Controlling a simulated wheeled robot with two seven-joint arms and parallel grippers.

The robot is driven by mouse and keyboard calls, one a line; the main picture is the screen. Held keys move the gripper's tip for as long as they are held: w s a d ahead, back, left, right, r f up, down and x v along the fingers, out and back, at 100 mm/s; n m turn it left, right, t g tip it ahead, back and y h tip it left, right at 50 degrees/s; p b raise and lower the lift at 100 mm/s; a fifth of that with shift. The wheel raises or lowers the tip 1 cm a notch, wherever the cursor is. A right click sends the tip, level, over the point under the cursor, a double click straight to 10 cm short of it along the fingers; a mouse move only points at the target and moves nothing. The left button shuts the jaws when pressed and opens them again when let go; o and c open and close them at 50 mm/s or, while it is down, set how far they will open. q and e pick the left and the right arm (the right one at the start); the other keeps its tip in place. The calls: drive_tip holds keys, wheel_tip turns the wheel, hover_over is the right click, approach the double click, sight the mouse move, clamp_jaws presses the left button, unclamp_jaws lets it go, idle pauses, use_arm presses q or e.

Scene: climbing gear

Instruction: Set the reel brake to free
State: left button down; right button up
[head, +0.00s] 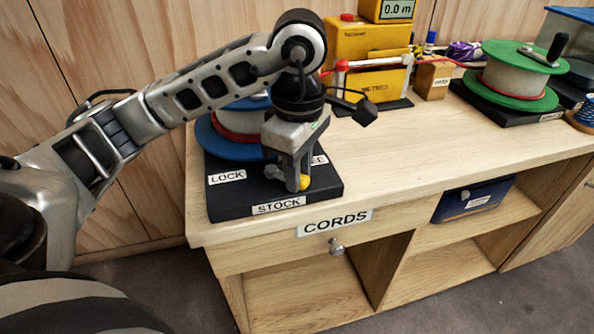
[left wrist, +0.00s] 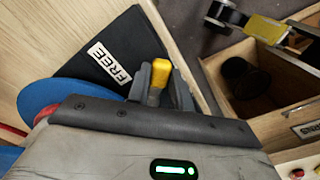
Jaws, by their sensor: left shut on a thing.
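The STOCK reel has blue flanges (head: 222,140) and a red-and-white drum, and stands on a black base (head: 225,200) at the front left of the counter. The base carries a LOCK label (head: 227,177) on the left and a FREE label (head: 319,160) on the right, partly hidden by my gripper. My left gripper (head: 291,182) points down and is shut on the yellow-tipped brake lever (head: 305,182), near the base's right side. In the left wrist view the yellow lever tip (left wrist: 161,70) shows between the fingers, beside the readable FREE label (left wrist: 109,65). My right gripper is not seen.
Yellow instrument boxes (head: 366,45) stand behind, with a red-and-white item before them. A green reel with a black crank (head: 515,75) is at the back right. The counter's middle is clear. A drawer labelled CORDS (head: 335,222) is below, with open shelves beneath.

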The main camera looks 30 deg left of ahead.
use_arm(q)
drive_tip(key=c, duration=1.2)
unclamp_jaws()
drive_tip(key=shift+c, duration=0.2)
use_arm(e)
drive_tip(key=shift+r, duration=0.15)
use_arm(q)
wheel_tip(320, 180, up, 16)
drive_tip(key=p, duration=0.4)
drive_tip(key=shift+p, duration=0.35)
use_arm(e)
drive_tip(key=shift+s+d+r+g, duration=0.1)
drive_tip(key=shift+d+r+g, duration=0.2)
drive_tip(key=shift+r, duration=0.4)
